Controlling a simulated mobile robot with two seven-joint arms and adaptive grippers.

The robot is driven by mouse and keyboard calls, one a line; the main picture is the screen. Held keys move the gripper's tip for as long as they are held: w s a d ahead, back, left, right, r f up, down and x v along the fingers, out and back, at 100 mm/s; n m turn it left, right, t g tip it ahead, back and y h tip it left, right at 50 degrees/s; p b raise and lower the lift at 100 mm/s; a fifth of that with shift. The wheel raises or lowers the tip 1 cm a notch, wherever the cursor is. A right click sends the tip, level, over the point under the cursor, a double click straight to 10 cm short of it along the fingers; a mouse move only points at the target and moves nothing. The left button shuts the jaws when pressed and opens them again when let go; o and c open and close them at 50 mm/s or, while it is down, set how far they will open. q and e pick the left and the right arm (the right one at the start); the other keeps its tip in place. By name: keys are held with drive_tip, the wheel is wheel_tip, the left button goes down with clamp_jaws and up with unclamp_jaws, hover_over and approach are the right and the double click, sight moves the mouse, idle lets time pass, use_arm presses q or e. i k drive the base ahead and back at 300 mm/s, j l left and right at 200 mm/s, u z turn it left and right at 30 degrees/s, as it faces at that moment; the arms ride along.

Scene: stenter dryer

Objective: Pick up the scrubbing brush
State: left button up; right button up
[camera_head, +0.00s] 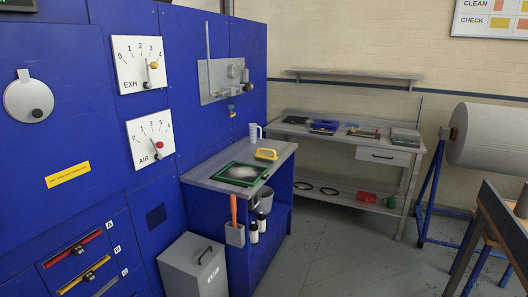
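What looks like the scrubbing brush (266,154), a small item with a yellow looped handle, sits on the grey top of the blue cabinet (199,178), near its back right edge. Its bristles are too small to make out. Neither of my grippers is in view, and nothing touches the brush.
On the same top are a green-edged dark tray (226,179) with white stuff and a pale jug (253,133). A red-handled tool (233,211) hangs at the cabinet's front. A grey bin (193,270) stands at left; a workbench (345,136) stands behind.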

sight(267, 157)
drive_tip(key=i+l+u, duration=0.1)
drive_tip(key=i+l, duration=0.25)
drive_tip(key=i, duration=0.25)
drive_tip(key=i+l+u, duration=0.1)
drive_tip(key=i+l, duration=0.3)
drive_tip(key=i, duration=0.2)
